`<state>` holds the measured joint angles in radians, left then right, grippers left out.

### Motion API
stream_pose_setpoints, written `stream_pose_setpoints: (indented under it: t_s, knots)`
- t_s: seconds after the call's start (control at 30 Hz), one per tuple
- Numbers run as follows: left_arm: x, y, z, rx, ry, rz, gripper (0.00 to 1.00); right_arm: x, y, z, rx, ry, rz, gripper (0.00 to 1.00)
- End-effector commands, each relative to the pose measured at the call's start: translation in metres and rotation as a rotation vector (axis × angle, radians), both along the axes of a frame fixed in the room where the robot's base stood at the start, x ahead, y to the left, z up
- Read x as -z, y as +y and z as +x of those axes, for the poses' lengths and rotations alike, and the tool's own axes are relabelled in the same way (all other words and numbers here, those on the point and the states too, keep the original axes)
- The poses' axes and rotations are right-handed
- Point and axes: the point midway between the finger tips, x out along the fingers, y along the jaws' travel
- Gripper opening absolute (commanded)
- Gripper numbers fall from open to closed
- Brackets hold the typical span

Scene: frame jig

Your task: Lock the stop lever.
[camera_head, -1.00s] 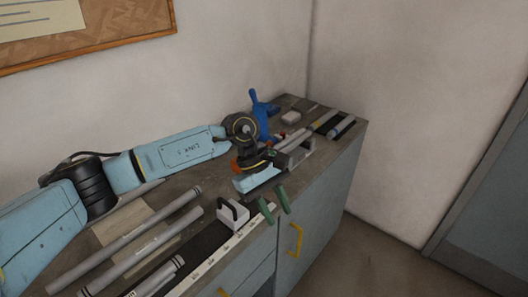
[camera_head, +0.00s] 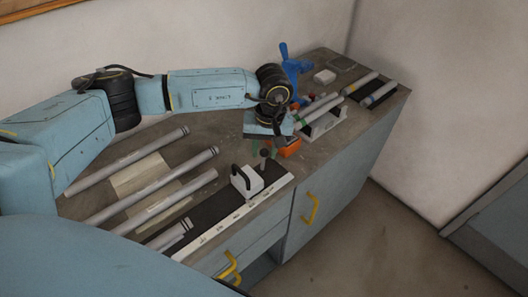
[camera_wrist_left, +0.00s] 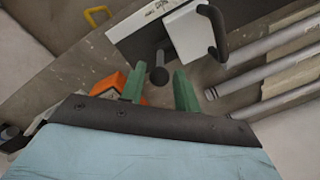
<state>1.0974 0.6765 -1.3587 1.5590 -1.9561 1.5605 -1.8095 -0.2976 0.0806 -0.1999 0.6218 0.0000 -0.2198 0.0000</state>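The lever with a round black knob (camera_head: 265,153) stands beside the white stop block (camera_head: 247,181), which carries a black loop handle. The block and knob also show in the left wrist view, the knob (camera_wrist_left: 159,75) near the middle and the block (camera_wrist_left: 190,38) above it. My left gripper (camera_head: 265,147) is behind the knob in the head view. Its green fingers (camera_wrist_left: 159,92) are spread apart in the left wrist view, with the knob seen in the gap beyond their tips. I cannot tell whether they touch it. My right gripper is not in view.
An orange part (camera_head: 289,147) is close beside the left gripper. A white-marked rail (camera_head: 222,228) runs along the bench's front edge. Several grey tubes (camera_head: 150,188) lie left of the block. A blue clamp-like tool (camera_head: 293,66) and more tubes (camera_head: 360,82) are at the far end.

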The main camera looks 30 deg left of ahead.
Motion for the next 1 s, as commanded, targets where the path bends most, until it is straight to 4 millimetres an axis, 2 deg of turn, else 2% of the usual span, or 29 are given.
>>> stream_pose_setpoints:
  t_s: [0.2,0.53,0.8,1.0]
  knots:
    - [0.022,0.002,-0.001,-0.001,0.002,0.0,0.32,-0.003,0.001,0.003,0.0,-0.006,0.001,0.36]
    - [0.026,0.002,-0.001,0.0,0.001,0.0,0.32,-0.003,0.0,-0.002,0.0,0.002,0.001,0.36]
    - [0.026,0.002,-0.001,-0.001,0.001,0.0,0.0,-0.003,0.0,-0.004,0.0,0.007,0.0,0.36]
    - [0.025,0.002,-0.001,-0.001,0.0,0.0,0.0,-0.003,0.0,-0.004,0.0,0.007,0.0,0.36]
